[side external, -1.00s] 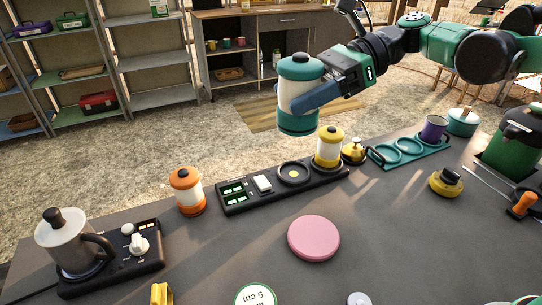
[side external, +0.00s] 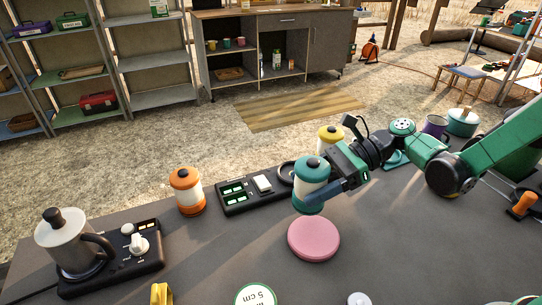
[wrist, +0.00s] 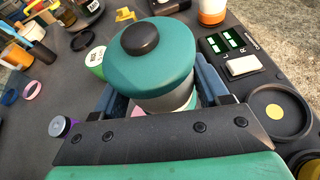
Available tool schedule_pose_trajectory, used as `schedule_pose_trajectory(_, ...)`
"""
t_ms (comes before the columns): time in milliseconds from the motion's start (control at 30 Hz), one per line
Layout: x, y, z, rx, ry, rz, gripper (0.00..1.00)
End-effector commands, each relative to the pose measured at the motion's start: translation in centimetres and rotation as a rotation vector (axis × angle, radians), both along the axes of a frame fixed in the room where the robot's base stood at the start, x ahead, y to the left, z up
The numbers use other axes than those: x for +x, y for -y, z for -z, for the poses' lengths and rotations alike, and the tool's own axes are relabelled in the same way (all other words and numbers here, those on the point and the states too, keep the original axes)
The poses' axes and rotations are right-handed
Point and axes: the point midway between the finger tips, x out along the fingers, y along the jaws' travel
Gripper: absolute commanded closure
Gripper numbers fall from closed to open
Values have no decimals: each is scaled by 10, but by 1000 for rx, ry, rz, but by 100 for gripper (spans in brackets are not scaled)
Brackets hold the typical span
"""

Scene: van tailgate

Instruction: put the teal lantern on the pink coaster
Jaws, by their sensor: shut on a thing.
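The teal lantern (side external: 311,170) has a teal cap with a dark knob, a pale body and a teal base. My gripper (side external: 322,190) is shut on it and holds it upright. In the wrist view the lantern (wrist: 152,58) fills the space between the jaws (wrist: 160,100). The pink coaster (side external: 313,238) is a round disc lying flat on the dark table. The lantern's base shows just above the coaster's far edge in the side view; I cannot tell how high it is over the table. In the wrist view the lantern hides nearly all of the coaster.
A black charging strip (side external: 248,190) lies behind, with an orange lantern (side external: 187,191) beside it and a yellow lantern (side external: 329,137) on its far end. A stove with a kettle (side external: 68,240) stands at left. The table between stove and coaster is clear.

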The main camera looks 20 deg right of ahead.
Motion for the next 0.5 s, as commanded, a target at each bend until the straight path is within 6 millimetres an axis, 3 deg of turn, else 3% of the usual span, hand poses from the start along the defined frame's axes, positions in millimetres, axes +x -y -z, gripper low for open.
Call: schedule_pose_trajectory(500, 0, 0, 44, 0, 0, 0, 92)
